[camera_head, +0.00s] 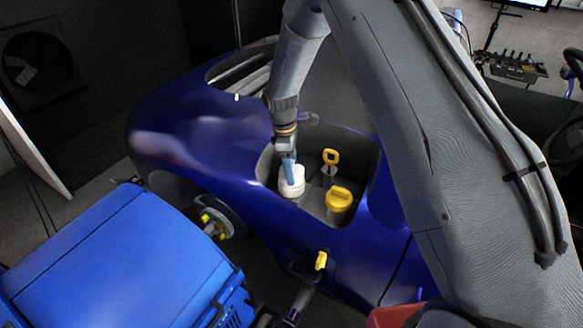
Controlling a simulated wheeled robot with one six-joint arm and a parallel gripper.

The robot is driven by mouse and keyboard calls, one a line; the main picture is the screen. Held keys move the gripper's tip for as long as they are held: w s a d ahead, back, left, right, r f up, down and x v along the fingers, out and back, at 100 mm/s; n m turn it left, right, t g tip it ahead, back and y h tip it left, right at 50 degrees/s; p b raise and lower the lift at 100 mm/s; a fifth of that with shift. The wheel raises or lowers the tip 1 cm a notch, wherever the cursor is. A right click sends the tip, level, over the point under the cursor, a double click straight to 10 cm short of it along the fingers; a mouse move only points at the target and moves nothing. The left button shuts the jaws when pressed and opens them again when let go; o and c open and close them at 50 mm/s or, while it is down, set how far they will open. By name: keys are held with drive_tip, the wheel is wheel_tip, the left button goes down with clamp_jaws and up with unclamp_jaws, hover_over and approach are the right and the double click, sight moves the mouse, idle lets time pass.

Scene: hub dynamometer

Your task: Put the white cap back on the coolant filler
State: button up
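The white cap (291,187) is in the open bay (312,212) of the dark blue car body, at the bay's left side. My gripper (292,176) points down from above, with a blue-grey finger across the near face of the cap. The other finger is hidden, so I cannot tell whether the gripper is closed on the cap. What lies under the cap is hidden. I cannot make out the coolant filler's neck, or whether the cap touches it.
The bay walls are close around. A blue cabinet (115,255) and a wheel hub (212,222) are at the lower left. Another yellow handle (321,261) sits below the bay.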

drive_tip(key=shift+f, duration=0.3)
drive_tip(key=o, duration=0.8)
drive_tip(key=shift+c, duration=0.2)
drive_tip(key=shift+r, duration=0.1)
wheel_tip(320, 180, up, 11)
drive_tip(key=a+p, duration=0.1)
drive_tip(key=p, duration=0.3)
drive_tip(key=shift+a+p, duration=0.15)
drive_tip(key=shift+p, duration=0.25)
drive_tip(key=shift+w, duration=0.1)
